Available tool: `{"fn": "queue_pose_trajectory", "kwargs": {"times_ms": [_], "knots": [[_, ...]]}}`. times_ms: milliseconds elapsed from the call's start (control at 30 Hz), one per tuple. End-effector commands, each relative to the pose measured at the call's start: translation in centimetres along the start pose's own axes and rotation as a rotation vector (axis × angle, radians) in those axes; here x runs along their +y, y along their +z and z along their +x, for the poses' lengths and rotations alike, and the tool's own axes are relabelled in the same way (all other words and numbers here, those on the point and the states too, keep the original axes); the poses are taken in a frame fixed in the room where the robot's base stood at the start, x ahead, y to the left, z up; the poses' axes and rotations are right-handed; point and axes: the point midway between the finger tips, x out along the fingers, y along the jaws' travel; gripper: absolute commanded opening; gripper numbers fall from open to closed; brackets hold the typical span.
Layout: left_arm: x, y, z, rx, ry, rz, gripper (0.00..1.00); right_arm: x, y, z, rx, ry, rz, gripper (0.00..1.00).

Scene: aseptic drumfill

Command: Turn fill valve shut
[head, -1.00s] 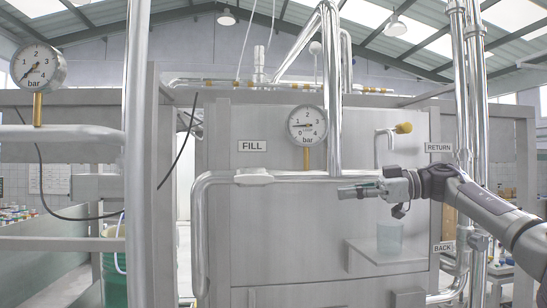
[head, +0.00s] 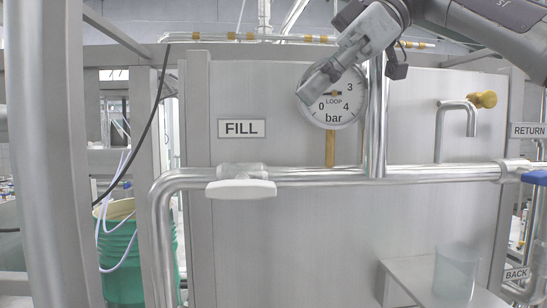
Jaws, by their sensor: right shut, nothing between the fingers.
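The fill valve (head: 243,170) sits in the horizontal steel pipe, below and slightly right of the FILL label (head: 242,128). Its white handle (head: 241,190) lies level, along the pipe's direction, in front of and just below it. My right gripper (head: 318,84) is shut and empty. It comes in from the upper right, pointing down and left, and covers the upper left of the LOOP gauge (head: 335,112). It is above and to the right of the valve handle, apart from it. My left gripper is out of view.
A vertical pipe (head: 376,130) rises right of the gauge. A yellow-knobbed tap (head: 482,100) juts out at right, above a shelf (head: 408,280) with a clear beaker (head: 455,274). A blue handle (head: 536,177) is at the right edge. A green drum (head: 124,265) stands at left.

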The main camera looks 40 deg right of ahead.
Motion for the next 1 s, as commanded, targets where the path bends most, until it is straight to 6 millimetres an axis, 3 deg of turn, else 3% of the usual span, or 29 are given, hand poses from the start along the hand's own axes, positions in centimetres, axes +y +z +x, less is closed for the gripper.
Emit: {"fn": "queue_pose_trajectory", "kwargs": {"times_ms": [167,400,600,1000], "knots": [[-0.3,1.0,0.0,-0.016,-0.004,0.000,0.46,0.0,0.1,3.9,-0.002,-0.005,0.000,0.00],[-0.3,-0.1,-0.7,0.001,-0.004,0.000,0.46,0.0,0.4,8.5,0.003,-0.004,0.000,0.00],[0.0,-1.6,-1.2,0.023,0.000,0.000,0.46,0.0,2.2,10.2,0.003,-0.002,0.000,0.00],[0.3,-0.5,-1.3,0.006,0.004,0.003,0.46,0.1,2.9,10.9,0.002,0.001,0.000,0.00]]}}
